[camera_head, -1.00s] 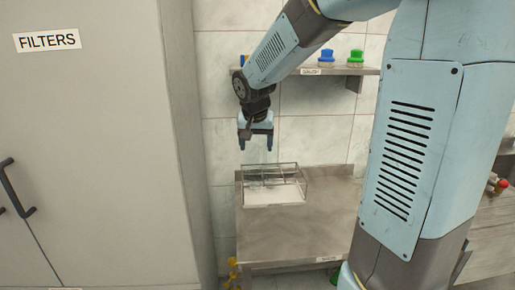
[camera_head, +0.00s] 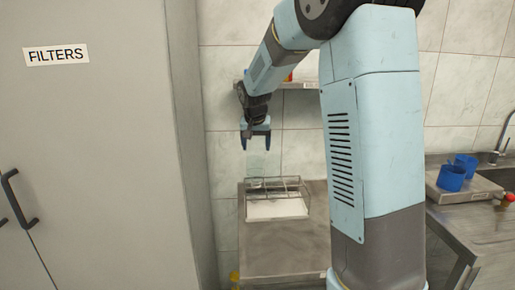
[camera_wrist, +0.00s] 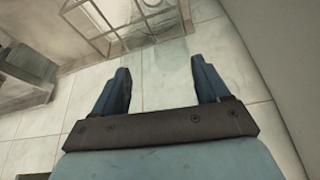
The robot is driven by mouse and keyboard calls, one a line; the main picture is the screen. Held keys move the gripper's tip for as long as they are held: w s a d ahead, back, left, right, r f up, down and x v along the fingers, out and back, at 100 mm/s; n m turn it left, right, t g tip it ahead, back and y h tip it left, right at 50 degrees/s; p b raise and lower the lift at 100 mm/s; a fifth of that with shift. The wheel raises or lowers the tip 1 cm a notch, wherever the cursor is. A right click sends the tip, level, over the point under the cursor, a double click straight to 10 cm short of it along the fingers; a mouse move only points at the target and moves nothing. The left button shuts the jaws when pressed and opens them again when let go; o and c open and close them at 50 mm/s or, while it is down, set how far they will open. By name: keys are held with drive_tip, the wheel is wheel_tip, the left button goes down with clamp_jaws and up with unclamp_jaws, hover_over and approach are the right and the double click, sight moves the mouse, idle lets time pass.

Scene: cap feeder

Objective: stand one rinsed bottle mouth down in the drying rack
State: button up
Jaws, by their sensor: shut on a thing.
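The drying rack (camera_head: 287,187) is a wire frame with compartments, standing over a white tray on the steel table. My gripper (camera_head: 256,148) points down, above and slightly left of the rack's middle. It is shut on a clear, almost invisible bottle (camera_head: 262,163), which hangs below the fingers above the rack. In the wrist view my gripper (camera_wrist: 160,65) has its two blue fingers apart, with the faint clear bottle (camera_wrist: 172,62) between and beyond them. The rack (camera_wrist: 125,18) shows at the top there. Which end of the bottle is the mouth, I cannot tell.
The steel table (camera_head: 285,245) has a bare front part. A grey cabinet (camera_head: 105,150) labelled FILTERS stands close on the left. A wall shelf (camera_head: 300,84) is behind my arm. Blue cups (camera_head: 451,178) stand by a sink at the right.

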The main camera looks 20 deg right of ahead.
drive_tip(key=x, duration=0.3)
drive_tip(key=s+x, duration=0.1)
drive_tip(key=x, duration=0.3)
drive_tip(key=a+x, duration=0.1)
drive_tip(key=x, duration=0.3)
drive_tip(key=shift+s+f, duration=0.35)
drive_tip(key=shift+f, duration=1.05)
drive_tip(key=shift+f, duration=0.45)
drive_tip(key=o, duration=1.3)
